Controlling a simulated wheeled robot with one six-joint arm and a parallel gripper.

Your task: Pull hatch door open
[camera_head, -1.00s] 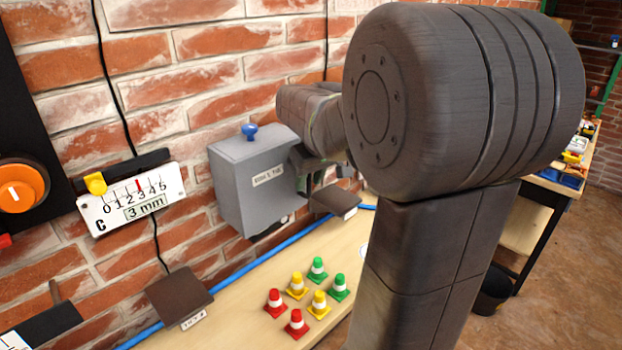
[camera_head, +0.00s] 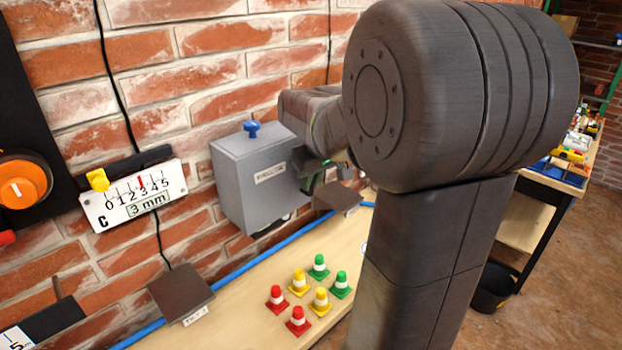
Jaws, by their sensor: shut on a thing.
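A grey metal box (camera_head: 238,180) is mounted on the brick wall, with a blue knob (camera_head: 252,129) on top. Its front face, the hatch door (camera_head: 272,195), bears a small label too blurred to read. The door looks shut or nearly so; I cannot tell whether there is a gap. My gripper (camera_head: 314,180) is at the right edge of the door, partly hidden behind my own arm. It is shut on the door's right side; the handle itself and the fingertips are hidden.
Below is a wooden bench (camera_head: 245,305) with several small red, yellow and green cones (camera_head: 299,282) and a blue hose (camera_head: 245,268). Brown plates (camera_head: 180,292) and (camera_head: 338,198) stick out from the wall. A gauge card (camera_head: 133,195) hangs left.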

